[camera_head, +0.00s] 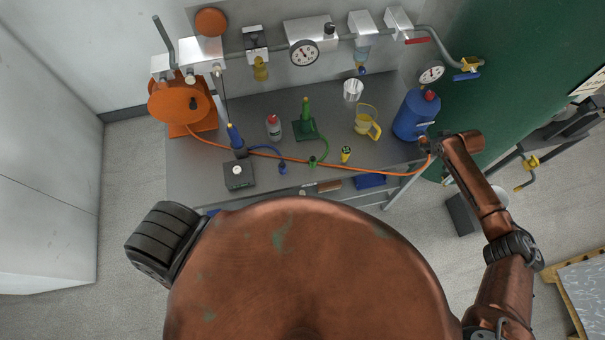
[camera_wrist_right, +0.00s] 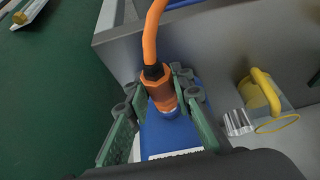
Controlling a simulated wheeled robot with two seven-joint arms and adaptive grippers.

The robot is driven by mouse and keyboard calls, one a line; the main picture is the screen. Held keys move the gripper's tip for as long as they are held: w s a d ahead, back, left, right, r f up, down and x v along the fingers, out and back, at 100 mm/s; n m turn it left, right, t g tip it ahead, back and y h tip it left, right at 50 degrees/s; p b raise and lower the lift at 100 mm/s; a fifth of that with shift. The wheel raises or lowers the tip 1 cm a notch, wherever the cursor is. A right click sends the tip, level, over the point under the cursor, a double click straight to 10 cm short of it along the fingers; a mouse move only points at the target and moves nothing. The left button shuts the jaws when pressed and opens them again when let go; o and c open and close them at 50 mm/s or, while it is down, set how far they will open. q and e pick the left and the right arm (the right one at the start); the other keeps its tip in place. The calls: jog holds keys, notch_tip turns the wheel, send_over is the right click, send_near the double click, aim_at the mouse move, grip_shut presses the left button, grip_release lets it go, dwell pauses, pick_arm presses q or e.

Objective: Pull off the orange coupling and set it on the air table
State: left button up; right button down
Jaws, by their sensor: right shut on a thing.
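The orange coupling (camera_wrist_right: 157,90) sits between the green fingers of my right gripper (camera_wrist_right: 160,108) in the right wrist view, at the end of an orange hose (camera_wrist_right: 151,35). The gripper is shut on it. In the head view my right gripper (camera_head: 430,147) is at the right end of the grey air table (camera_head: 195,160), beside the blue container (camera_head: 412,118). The hose crosses the table from the orange reel (camera_head: 183,105) to this gripper. A blue surface lies behind the coupling's lower end in the wrist view; I cannot tell whether they touch. My left gripper is out of view.
On the table stand a blue tool (camera_head: 235,136), a green tool (camera_head: 306,112), a red-capped bottle (camera_head: 273,127), a metal cup (camera_head: 353,90) and a yellow jug (camera_head: 366,122). Small blue, green and yellow fittings lie near the front edge. The left front is partly bare.

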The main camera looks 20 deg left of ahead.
jog(key=shift+s+d+p, duration=0.35)
jog(key=shift+d, duration=0.05)
jog(key=s+d+p, duration=0.2)
jog(key=s+p, duration=0.1)
jog(key=shift+p, duration=0.3)
dwell(0.6)
